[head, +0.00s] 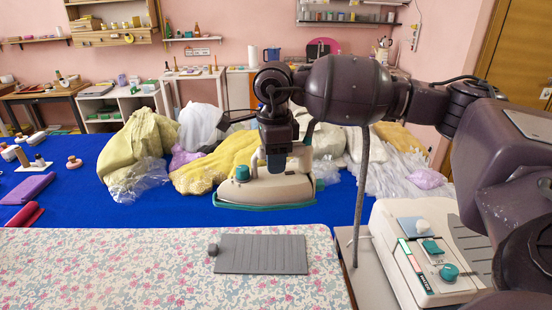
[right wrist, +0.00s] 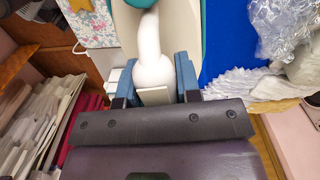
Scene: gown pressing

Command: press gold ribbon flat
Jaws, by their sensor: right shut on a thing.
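My right gripper (head: 277,150) is shut on the white handle of a cream iron (head: 262,190) with a teal knob and teal rim. The iron hangs roughly level, in front of the clothes heap and beyond the floral pressing board (head: 120,265). In the right wrist view, the blue fingers of my right gripper (right wrist: 152,88) close on both sides of the iron's white handle (right wrist: 152,60). I cannot make out a gold ribbon; a yellow textured cloth (head: 218,168) lies in the heap. My left gripper is not in view.
A grey ribbed mat (head: 262,254) lies on the board's right part. A cream base unit (head: 405,262) with teal controls stands at right, beside a grey upright rod (head: 361,190). Wrapped clothes (head: 140,145) crowd the blue table (head: 85,205). The board's left part is bare.

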